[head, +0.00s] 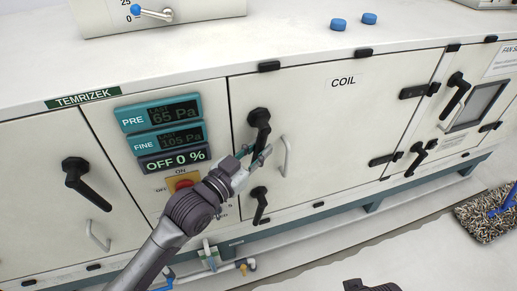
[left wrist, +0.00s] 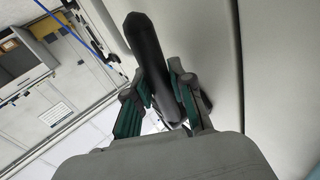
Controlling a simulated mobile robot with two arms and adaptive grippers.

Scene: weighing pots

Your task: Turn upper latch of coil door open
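The coil door (head: 345,125) is a closed white panel labelled COIL. Its black upper latch (head: 260,120) is at the door's left edge, with the handle pointing down. A black lower latch (head: 260,205) sits below it. My left gripper (head: 256,154) is at the lower end of the upper latch's handle. In the left wrist view the black handle (left wrist: 144,42) runs between the two teal-padded fingers (left wrist: 158,98). The fingers are apart, with a gap visible beside the handle; firm contact cannot be told. My right gripper is not clearly visible.
A pale pull handle (head: 285,156) stands just right of my left gripper. A red-and-yellow switch (head: 182,182) and teal displays (head: 160,116) are on the panel to the left. Black hinges (head: 419,91) are on the door's right side. A mop (head: 485,213) lies on the floor at right.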

